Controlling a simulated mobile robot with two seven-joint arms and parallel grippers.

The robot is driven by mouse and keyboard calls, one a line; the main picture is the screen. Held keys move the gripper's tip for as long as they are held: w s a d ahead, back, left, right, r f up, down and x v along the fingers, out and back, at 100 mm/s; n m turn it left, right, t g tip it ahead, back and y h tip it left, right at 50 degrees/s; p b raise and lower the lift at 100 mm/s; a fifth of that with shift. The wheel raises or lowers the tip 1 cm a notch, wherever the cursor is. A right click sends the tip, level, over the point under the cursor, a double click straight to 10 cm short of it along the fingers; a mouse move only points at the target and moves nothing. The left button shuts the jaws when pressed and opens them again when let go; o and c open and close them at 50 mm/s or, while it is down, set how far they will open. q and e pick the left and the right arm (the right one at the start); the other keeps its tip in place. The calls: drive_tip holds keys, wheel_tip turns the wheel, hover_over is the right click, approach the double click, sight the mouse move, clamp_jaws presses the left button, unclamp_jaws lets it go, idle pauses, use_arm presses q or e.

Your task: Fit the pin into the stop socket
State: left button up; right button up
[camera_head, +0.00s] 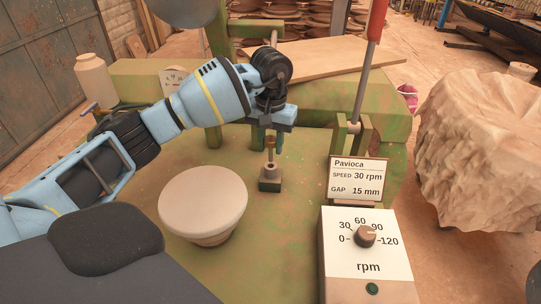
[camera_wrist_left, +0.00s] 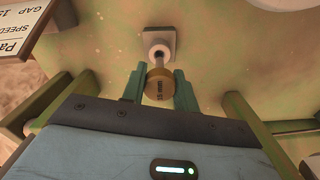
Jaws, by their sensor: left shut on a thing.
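My left gripper (camera_head: 270,137) points down over the green press bed and is shut on a brass-headed pin (camera_head: 270,146). In the left wrist view the pin's head (camera_wrist_left: 158,86), marked "15 mm", sits between the two green fingertips (camera_wrist_left: 159,88). The stop socket (camera_head: 270,182) is a small dark block on the bed, directly below the pin; it also shows in the left wrist view (camera_wrist_left: 159,35). The pin's grey shank reaches down to the block's top. I cannot tell whether its tip is inside the hole. My right gripper is not in view.
A sign (camera_head: 357,178) reads 30 rpm, 15 mm gap. A dial box (camera_head: 366,262) stands at front right. A red-handled lever (camera_head: 369,60) rises behind the sign. Bare bed lies around the socket.

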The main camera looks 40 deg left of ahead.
sight(271, 139)
use_arm(q)
drive_tip(key=shift+f, duration=2)
drive_tip(key=shift+f, duration=0.2)
drive_tip(key=o, duration=1)
drive_tip(key=shift+r, duration=3.95)
